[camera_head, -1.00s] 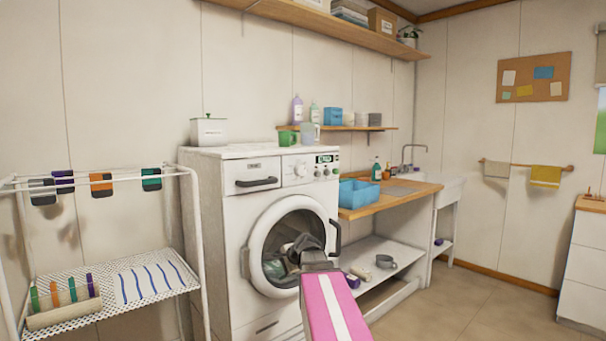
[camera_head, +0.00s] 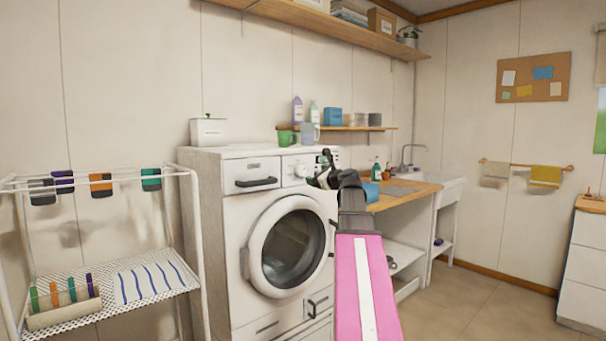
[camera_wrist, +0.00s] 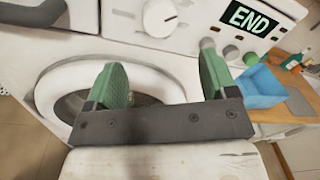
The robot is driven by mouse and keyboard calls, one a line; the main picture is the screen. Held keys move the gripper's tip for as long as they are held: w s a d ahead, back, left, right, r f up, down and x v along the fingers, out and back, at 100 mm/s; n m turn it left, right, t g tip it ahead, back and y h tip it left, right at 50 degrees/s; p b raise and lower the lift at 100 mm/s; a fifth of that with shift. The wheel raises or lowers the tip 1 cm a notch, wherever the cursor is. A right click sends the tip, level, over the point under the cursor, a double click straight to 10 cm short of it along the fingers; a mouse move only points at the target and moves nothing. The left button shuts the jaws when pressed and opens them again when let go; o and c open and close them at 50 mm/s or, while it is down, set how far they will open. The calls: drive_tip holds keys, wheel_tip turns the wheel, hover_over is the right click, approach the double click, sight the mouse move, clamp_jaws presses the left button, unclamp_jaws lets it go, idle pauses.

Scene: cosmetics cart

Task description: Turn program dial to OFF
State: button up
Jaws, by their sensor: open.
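The program dial is a round white knob (camera_wrist: 160,17) on the washer's control panel, at the top of the wrist view. In the head view the dial (camera_head: 300,170) shows just left of my gripper (camera_head: 321,168). In the wrist view my gripper (camera_wrist: 162,70) is open, its two green-padded fingers apart with nothing between them. The dial lies beyond the fingertips, apart from them. The display (camera_wrist: 245,17) right of the dial reads END. The dial's pointer and markings are too small to read.
Small grey, red and green buttons (camera_wrist: 231,52) sit below the display. The drawer handle (camera_head: 257,182) juts out left of the dial. The round door (camera_head: 290,247) is below, closed. A blue bin (camera_wrist: 260,86) stands on the wooden counter at the right.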

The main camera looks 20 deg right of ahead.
sight(302, 172)
drive_tip(key=x, duration=1)
drive_tip(key=c, duration=0.9)
